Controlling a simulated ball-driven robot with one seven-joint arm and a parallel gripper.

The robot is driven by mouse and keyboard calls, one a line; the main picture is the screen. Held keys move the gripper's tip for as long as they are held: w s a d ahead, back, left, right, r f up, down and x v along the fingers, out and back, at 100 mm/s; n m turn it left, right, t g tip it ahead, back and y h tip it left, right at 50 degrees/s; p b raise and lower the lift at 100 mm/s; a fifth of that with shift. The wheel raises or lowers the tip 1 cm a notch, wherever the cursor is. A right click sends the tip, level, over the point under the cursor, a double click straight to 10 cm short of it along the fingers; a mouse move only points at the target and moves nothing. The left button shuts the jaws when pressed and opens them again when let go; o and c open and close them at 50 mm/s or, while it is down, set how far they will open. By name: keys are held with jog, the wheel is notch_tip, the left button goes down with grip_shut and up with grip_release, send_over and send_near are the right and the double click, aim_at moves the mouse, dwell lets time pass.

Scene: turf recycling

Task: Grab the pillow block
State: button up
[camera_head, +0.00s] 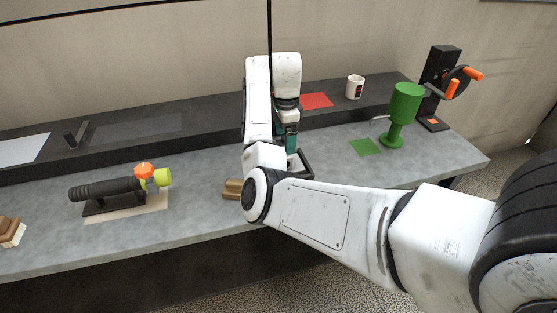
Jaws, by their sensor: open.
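My gripper (298,165) points down over the grey counter near its middle, below a teal section of the wrist. My own arm hides part of it, and the fingertips are hard to make out. A small brass-brown block (232,189) lies on the counter just left of my arm's elbow, which covers its right side. It may be the pillow block, but I cannot tell for sure. It is apart from my gripper, to its left and nearer the front edge. I see nothing held in the jaws.
A black cylinder on a stand with orange and yellow-green knobs (110,190) sits on the left. A brown and white block (10,231) is at far left. A green cup-shaped stand (404,105), white mug (355,87) and black crank device (440,85) are right.

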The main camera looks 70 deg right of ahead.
notch_tip(320, 180, down, 3)
jog(key=shift+w+f, duration=0.1)
jog(key=shift+f+p, duration=0.85)
jog(key=shift+f, duration=1.85)
jog(key=c, duration=1.4)
